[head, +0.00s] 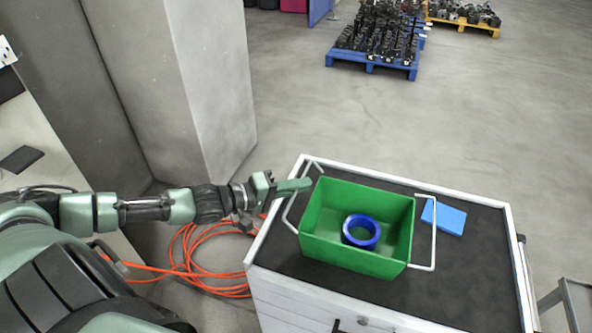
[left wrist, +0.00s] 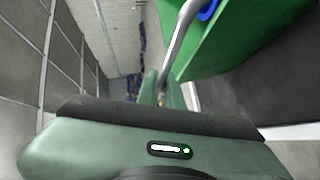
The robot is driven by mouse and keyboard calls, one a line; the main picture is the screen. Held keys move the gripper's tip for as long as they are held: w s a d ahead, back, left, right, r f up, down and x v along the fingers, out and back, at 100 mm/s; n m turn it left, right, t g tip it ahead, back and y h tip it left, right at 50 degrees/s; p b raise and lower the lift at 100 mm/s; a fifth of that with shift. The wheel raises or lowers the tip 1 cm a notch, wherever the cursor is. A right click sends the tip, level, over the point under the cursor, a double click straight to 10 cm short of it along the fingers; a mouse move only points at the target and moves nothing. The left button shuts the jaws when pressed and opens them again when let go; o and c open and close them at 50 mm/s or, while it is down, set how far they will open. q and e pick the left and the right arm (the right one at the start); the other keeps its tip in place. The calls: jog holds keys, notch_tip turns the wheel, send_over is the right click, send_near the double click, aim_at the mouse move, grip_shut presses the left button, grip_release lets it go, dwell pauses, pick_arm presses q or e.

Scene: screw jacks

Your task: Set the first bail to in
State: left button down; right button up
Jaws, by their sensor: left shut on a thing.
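A green bin (head: 313,225) stands on the dark top of a cabinet, with a blue ring (head: 361,231) lying inside. It has a white wire bail at each end. The left bail (head: 288,212) leans outward past the bin's left wall. The right bail (head: 434,240) stands out on the right side. My left gripper (head: 300,186) is at the left bail's upper part, shut on it, outside the bin's left wall. In the left wrist view the left bail (left wrist: 178,42) runs down to my finger, beside the green bin wall (left wrist: 235,40). My right gripper is out of view.
A blue block (head: 444,217) lies on the cabinet top (head: 482,270) right of the bin. Orange cable (head: 195,262) is coiled on the floor left of the cabinet. A grey pillar (head: 212,80) rises behind my left arm. Loaded pallets stand far back.

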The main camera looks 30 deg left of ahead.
pick_arm(q)
jog(key=d+m+g+y+p, duration=0.1)
jog(key=p, duration=0.2)
jog(key=d+r+m+g+y+p, duration=0.1)
jog(key=y+p, duration=0.1)
jog(key=p, duration=0.1)
jog(key=d+m+y+p, duration=0.1)
jog(key=p, duration=0.2)
jog(key=shift+w+r+m+g+y, duration=0.3)
jog(key=shift+w+r+m+g, duration=0.05)
jog(key=shift+w+m+g, duration=0.05)
jog(key=d+f+m+g+y+b, duration=0.1)
jog(key=d+f+m+y, duration=0.1)
jog(key=y, duration=0.4)
jog(key=w+d+f+m+g+y+b, duration=0.1)
jog(key=d+f+m+y, duration=0.1)
jog(key=m+y, duration=0.3)
jog(key=shift+d+f+g+y, duration=0.3)
jog(key=shift+d+y, duration=0.25)
jog(key=shift+y, duration=0.35)
jog(key=c, duration=1.6)
grip_release()
